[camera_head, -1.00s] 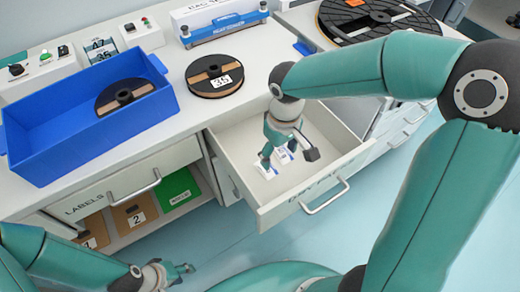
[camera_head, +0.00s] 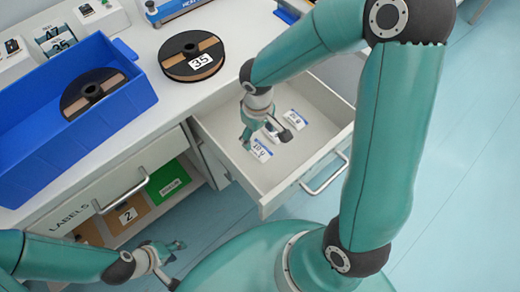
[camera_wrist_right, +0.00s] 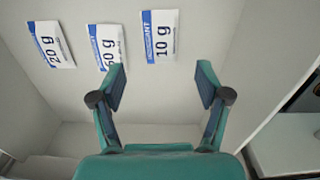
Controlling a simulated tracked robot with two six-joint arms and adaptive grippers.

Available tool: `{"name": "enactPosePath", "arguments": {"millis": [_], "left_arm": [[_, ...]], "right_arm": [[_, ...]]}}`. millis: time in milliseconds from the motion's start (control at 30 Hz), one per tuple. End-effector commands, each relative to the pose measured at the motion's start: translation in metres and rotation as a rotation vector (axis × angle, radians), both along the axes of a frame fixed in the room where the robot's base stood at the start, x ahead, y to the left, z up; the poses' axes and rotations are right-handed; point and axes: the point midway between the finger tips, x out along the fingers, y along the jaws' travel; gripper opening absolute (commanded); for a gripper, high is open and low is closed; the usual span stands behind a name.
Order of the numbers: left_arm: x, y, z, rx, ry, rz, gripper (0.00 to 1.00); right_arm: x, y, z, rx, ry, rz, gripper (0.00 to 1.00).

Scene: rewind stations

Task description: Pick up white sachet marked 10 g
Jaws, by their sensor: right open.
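The white sachet marked 10 g (camera_head: 261,150) lies flat in the open drawer. In the right wrist view the 10 g sachet (camera_wrist_right: 160,36) has a blue band and lies ahead of the gap between my fingers. A 50 g sachet (camera_wrist_right: 106,46), its first digit hard to read, and a 20 g sachet (camera_wrist_right: 51,44) lie to its left. My right gripper (camera_head: 267,134) hovers over the drawer, open and empty; it shows in the wrist view (camera_wrist_right: 160,72). My left gripper (camera_head: 174,263) is open and empty, low beside the cabinet.
The drawer (camera_head: 317,175) has raised walls around the sachets. A blue bin (camera_head: 110,125) holding a reel (camera_head: 88,91) and a reel marked 35 (camera_head: 191,56) stand on the counter. Below are labelled compartments (camera_head: 130,216). The floor at right is clear.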

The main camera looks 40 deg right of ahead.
Motion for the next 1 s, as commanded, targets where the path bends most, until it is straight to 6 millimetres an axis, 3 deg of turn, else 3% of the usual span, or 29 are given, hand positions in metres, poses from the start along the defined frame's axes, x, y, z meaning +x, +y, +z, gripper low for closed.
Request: {"name": "enactPosePath", "arguments": {"millis": [267,533,833,867,1000], "left_arm": [[0.0,0.0,-0.004,0.0,0.0,0.0,0.4],[0.0,0.0,-0.011,0.0,0.0,0.0,0.4],[0.0,0.0,-0.012,0.0,0.0,0.0,0.4],[0.0,0.0,-0.012,0.0,0.0,0.0,0.4],[0.0,0.0,-0.012,0.0,0.0,0.0,0.4]], "right_arm": [[-0.002,-0.001,-0.02,0.0,0.004,-0.002,0.76],[-0.004,-0.001,-0.057,0.001,0.002,-0.002,0.76],[-0.004,-0.001,-0.061,0.001,0.0,-0.003,0.76],[-0.004,-0.001,-0.061,0.001,0.0,-0.003,0.74],[-0.004,-0.001,-0.061,0.001,0.0,-0.003,0.51]]}}
